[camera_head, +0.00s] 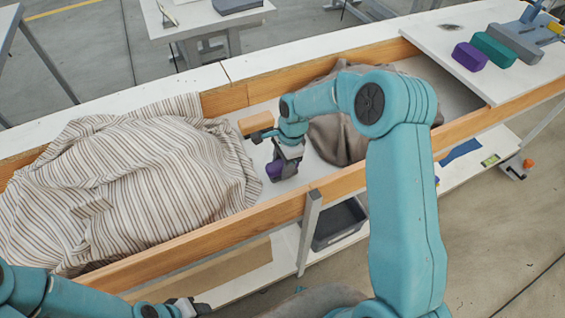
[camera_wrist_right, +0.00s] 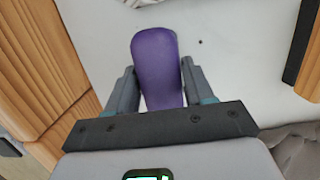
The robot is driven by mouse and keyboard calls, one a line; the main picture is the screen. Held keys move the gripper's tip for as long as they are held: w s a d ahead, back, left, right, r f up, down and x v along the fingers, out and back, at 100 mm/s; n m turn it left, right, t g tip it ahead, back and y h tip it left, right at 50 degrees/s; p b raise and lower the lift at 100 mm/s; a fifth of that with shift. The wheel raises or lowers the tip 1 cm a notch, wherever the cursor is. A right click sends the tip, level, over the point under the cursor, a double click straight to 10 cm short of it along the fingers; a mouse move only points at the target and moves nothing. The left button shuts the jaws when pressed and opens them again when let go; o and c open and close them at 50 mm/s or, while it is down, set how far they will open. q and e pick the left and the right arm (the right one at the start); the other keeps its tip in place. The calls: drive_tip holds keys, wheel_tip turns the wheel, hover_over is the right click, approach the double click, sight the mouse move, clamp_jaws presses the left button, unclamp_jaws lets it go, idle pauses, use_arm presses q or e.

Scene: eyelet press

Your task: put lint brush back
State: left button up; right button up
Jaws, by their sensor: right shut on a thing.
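My right gripper (camera_head: 280,170) is low inside the wooden-walled trough, shut on a purple round-ended piece (camera_head: 274,169). In the right wrist view, the purple piece (camera_wrist_right: 157,65) sits between the two fingers (camera_wrist_right: 158,90) and sticks out beyond them; its near end is hidden. A wooden block (camera_head: 256,122) with a dark side, brush-like, lies behind the gripper near the back wall. It seems to show at the right of the wrist view (camera_wrist_right: 301,40). I cannot tell which of the two is the lint brush. My left gripper (camera_head: 190,306) is at the bottom edge, its jaws unclear.
Striped cloth (camera_head: 120,180) fills the trough's left part. A grey-brown cloth (camera_head: 335,138) lies right of the gripper, partly behind my arm. The white worktop (camera_head: 450,45) at right carries purple (camera_head: 469,56), teal (camera_head: 494,50) and grey blocks. A dark bin (camera_head: 338,224) stands below.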

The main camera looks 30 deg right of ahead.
drive_tip(key=shift+f, duration=0.15)
drive_tip(key=o, duration=1)
drive_tip(key=shift+d+r, duration=0.1)
drive_tip(key=shift+r, duration=0.25)
wheel_tip(320, 180, up, 11)
drive_tip(key=d, duration=0.2)
drive_tip(key=shift+r, duration=0.2)
